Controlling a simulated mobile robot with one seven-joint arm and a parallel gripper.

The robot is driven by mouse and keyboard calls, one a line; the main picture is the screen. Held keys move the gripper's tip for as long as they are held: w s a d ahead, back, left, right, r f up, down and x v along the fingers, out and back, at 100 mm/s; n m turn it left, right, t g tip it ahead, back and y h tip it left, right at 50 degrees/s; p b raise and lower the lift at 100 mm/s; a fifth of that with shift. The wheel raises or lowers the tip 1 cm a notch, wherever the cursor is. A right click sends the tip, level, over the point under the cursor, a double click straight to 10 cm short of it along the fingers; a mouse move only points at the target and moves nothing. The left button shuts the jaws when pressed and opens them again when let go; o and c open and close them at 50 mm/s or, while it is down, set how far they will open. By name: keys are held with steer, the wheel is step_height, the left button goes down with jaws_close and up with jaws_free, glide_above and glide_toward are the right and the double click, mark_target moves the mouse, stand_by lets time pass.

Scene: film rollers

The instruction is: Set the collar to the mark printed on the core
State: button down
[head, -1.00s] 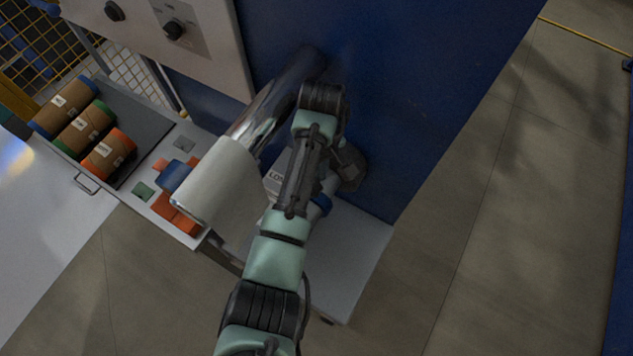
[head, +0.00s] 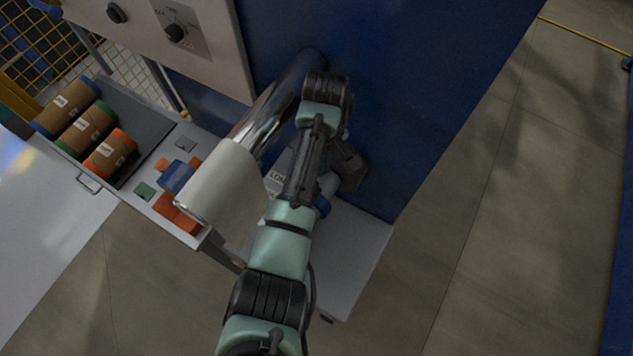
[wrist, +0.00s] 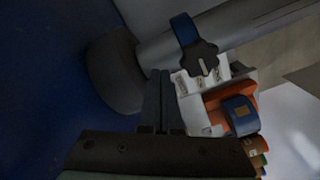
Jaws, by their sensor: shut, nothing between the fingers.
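In the wrist view a pale grey core (wrist: 230,32) runs out from a dark round hub (wrist: 113,70) at the blue wall. A blue collar (wrist: 184,28) with a dark lobed knob (wrist: 203,60) sits around it, some way from the hub. The collar also shows in the head view (head: 322,206), partly behind my arm. My gripper (wrist: 160,75) is shut and empty. In the wrist picture its fingertips lie below the core, between hub and knob, apart from the knob. I cannot make out a printed mark on the core. The head view does not clearly show my fingers.
A chrome roller (head: 283,100) with a white film roll (head: 222,182) stands left of my arm. A shelf (head: 350,262) lies below. Printed labels (wrist: 190,82) and an orange block (wrist: 215,98) are near the knob. Banded brown rolls (head: 88,132) lie in a tray farther left.

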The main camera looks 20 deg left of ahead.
step_height(320, 180, up, 8)
steer(key=p, duration=0.6)
steer(key=shift+f, duration=0.2)
